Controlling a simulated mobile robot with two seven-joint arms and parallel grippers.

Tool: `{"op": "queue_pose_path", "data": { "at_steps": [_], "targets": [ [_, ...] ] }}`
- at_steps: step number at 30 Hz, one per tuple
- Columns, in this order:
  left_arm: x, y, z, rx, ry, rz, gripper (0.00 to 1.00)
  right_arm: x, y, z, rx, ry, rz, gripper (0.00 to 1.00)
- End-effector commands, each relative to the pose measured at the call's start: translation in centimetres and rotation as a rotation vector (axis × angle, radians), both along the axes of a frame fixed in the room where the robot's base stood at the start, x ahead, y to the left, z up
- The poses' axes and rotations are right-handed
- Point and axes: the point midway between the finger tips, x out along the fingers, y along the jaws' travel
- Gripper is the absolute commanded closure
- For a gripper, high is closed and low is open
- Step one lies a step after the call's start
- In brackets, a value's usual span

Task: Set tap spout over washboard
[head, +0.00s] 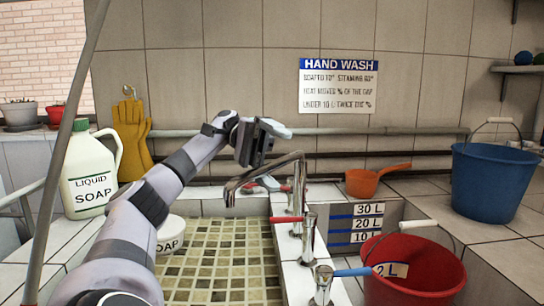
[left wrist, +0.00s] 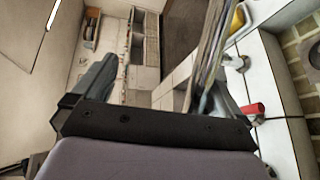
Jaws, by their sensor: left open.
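The metal tap spout (head: 262,171) curves left from its upright pipe, and its tip hangs over the basin with small beige and green tiles. My left gripper (head: 262,142) is open and empty in the head view, just above and beyond the spout. In the left wrist view, a shiny metal tube (left wrist: 207,50), seemingly the spout, shows between the spread fingers, nearer the right one; I cannot tell if they touch. I cannot make out a washboard; my left arm covers part of the tiled basin (head: 220,255). My right gripper is not in view.
Taps with red and blue levers stand on the divider (head: 290,250). A red bucket (head: 415,270) is at the right, near a second basin with litre marks. A blue bucket (head: 492,180), an orange scoop (head: 370,182) and a soap jug (head: 90,172) stand around.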

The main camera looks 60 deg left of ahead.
Motion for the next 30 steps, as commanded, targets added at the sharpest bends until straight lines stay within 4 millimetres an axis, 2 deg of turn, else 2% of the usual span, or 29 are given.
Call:
{"op": "queue_pose_path", "data": {
  "at_steps": [1,12,19,20,21,30],
  "targets": [
    [-0.2,0.2,3.0,-0.018,-0.040,0.017,0.24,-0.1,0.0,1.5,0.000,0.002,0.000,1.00],
    [-0.3,0.3,8.1,-0.017,-0.039,0.022,0.24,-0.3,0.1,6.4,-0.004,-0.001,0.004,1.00],
    [-0.3,0.3,11.2,-0.018,-0.037,0.022,0.24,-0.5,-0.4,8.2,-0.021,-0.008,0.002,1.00],
    [-0.3,0.3,11.5,-0.018,-0.037,0.022,0.36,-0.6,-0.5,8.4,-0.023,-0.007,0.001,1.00],
    [-0.3,0.3,12.0,-0.017,-0.038,0.021,0.53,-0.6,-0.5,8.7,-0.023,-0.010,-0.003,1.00],
    [-0.1,0.2,15.0,-0.014,-0.029,0.015,0.53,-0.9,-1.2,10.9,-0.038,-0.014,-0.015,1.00]
  ]
}}
